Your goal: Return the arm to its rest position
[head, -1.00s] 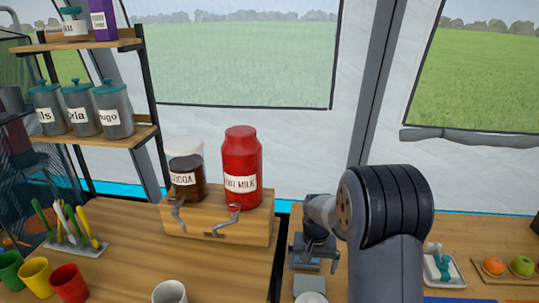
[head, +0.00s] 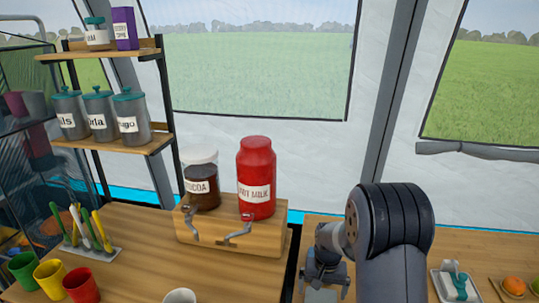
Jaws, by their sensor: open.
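My arm rises at the lower right of the head view, its dark ribbed joint in front of the right-hand counter. My gripper (head: 327,282) hangs from the wrist and points down, just left of that joint. It is open, and I see nothing held in it. A grey flat-topped object (head: 321,296) shows below it at the picture's bottom edge. Whether the fingers touch that object I cannot tell.
A wooden dispenser stand (head: 262,241) with a cocoa jar (head: 201,187) and a red milk jar (head: 257,180) stands left of my gripper. Coloured cups (head: 50,277), a white cup (head: 180,296) and a shelf (head: 105,54) are further left. A white tray (head: 450,286) lies right.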

